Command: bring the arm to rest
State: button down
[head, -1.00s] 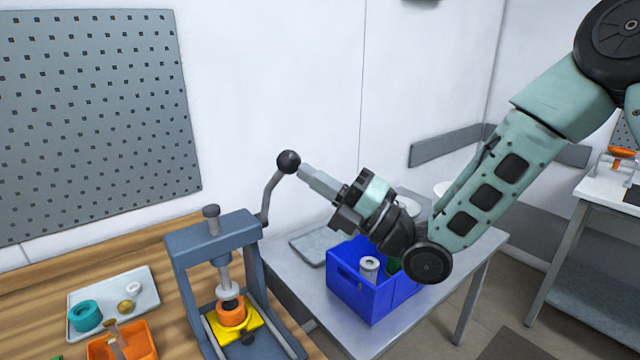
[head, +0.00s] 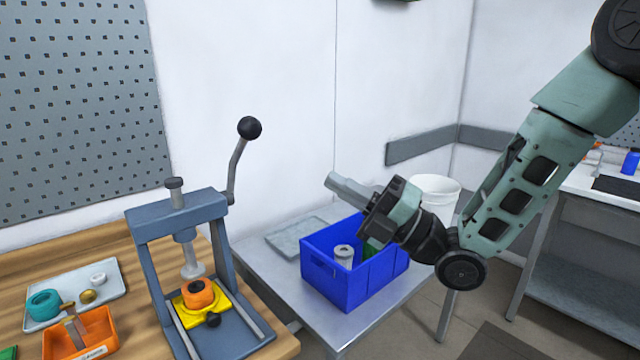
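My gripper (head: 347,187) is at the end of my arm, which reaches in from the upper right. It hangs in the air over the blue crate (head: 350,290), its fingers pointing left. The fingers look close together, but I cannot tell from this angle whether they are fully shut. I see nothing clearly held in them. The gripper is apart from the press lever's black knob (head: 249,128), with open space between them. The bench press (head: 180,213) stands on the wooden bench, its ram raised above an orange part (head: 198,293) on a yellow fixture (head: 214,312).
The crate stands on a grey metal table (head: 262,262) with a flat grey tray (head: 293,238). A white bucket (head: 437,187) is behind my wrist. An orange bin (head: 84,345) and a tray of small parts (head: 62,308) are on the bench. The lever stands up near the wall.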

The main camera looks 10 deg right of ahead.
jog(key=s+a+f+m+g+h, duration=0.1)
jog(key=s+f+m+h, duration=0.1)
jog(key=f+m+h, duration=0.4)
jog(key=s+a+f+m+g+h, duration=0.1)
jog(key=s+a+f+m+h, duration=0.1)
jog(key=f+m+h, duration=0.4)
jog(key=s+d+f+m+g+h, duration=0.1)
jog(key=s+d+m+g+h, duration=0.3)
jog(key=s+m, duration=0.3)
jog(key=s+d+f+m+g+h, duration=0.1)
jog(key=s+d+m+g+h, duration=0.3)
jog(key=s, duration=1)
jog(key=m, duration=0.2)
jog(key=shift+m, duration=0.4)
jog(key=shift+f, duration=0.1)
